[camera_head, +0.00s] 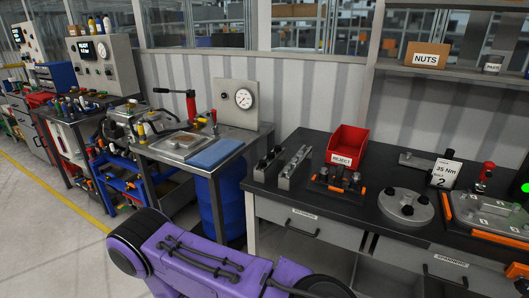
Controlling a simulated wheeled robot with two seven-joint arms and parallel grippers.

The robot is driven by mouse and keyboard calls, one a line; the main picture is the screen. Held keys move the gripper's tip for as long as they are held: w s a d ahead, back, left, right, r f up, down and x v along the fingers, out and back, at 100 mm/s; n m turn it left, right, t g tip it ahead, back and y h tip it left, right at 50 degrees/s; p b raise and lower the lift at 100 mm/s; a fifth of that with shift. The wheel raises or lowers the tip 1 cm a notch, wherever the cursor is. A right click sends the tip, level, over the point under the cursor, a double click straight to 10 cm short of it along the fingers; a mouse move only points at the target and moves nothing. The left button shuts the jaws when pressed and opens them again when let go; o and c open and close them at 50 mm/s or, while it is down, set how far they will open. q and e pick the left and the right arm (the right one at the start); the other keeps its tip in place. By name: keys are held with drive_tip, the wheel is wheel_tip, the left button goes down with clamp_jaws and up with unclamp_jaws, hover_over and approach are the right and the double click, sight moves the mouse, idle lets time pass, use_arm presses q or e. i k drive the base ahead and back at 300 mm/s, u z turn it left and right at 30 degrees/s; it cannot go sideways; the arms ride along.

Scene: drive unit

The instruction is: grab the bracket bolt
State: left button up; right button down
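No part is clearly recognisable as the bracket bolt. Several small dark bolts stand in a black holder with orange ends (340,181) on the dark workbench (370,215). A flat metal bar (425,163) lies behind, partly hidden by a "35 Nm" card (445,174); a small dark piece shows above the card. Two metal rails with dark upright pieces (293,167) lie at the bench's left end. A purple arm link of mine crosses the bottom of the view, in front of the bench. Neither gripper is visible.
A red REJECT bin (347,146) stands behind the holder. A round metal flange (405,206) and an orange-edged fixture (487,217) sit to its right. A NUTS box (427,55) is on the shelf above.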

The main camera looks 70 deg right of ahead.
sight(356, 176)
drive_tip(key=z, duration=2.45)
